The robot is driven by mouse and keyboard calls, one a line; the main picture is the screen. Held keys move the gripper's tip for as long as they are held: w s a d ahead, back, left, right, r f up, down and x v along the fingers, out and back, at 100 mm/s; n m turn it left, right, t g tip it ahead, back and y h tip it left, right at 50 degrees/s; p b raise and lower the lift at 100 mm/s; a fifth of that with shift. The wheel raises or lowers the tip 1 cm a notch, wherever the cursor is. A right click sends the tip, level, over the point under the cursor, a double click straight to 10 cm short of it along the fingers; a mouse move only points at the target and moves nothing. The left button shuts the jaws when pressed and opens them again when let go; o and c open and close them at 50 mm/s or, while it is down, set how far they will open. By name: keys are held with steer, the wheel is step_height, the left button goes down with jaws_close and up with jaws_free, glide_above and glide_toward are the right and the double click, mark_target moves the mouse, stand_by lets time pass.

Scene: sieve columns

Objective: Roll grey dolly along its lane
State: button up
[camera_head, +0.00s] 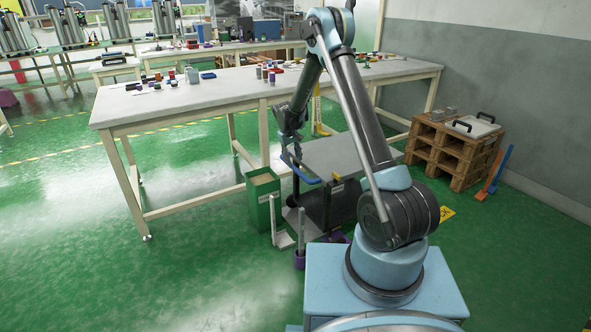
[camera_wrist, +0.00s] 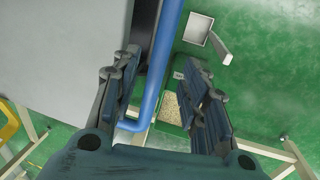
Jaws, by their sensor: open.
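The grey dolly (camera_head: 340,152) stands on the green floor, with a flat grey top and a dark lower part. Its blue handle (camera_head: 305,174) sticks out at the left end, close to my gripper (camera_head: 289,148). In the wrist view the grey top (camera_wrist: 65,55) fills the left side, and the blue handle (camera_wrist: 163,75) runs between the fingers of my gripper (camera_wrist: 160,82). The fingers are open, one on each side of the bar, with visible gaps. Whether either finger touches it I cannot tell. My arm hides part of the dolly's right side.
A green bin of grainy stuff (camera_head: 263,201) stands left of the dolly, below the handle. A white dustpan (camera_head: 283,239) lies in front. A long workbench (camera_head: 220,94) runs behind. Wooden pallets (camera_head: 452,155) stand right. A yellow floor sign (camera_head: 447,213) lies nearby. Floor at left is open.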

mark_target(295, 168)
steer(key=shift+w+d+f, duration=0.1)
steer(key=shift+d+f, duration=0.1)
steer(key=shift+f, duration=0.85)
steer(key=shift+w+d+f, duration=0.15)
steer(key=shift+f, duration=0.85)
steer(key=shift+w+d+f, duration=0.1)
steer(key=shift+d+f, duration=0.1)
steer(key=shift+f, duration=0.85)
jaws_close()
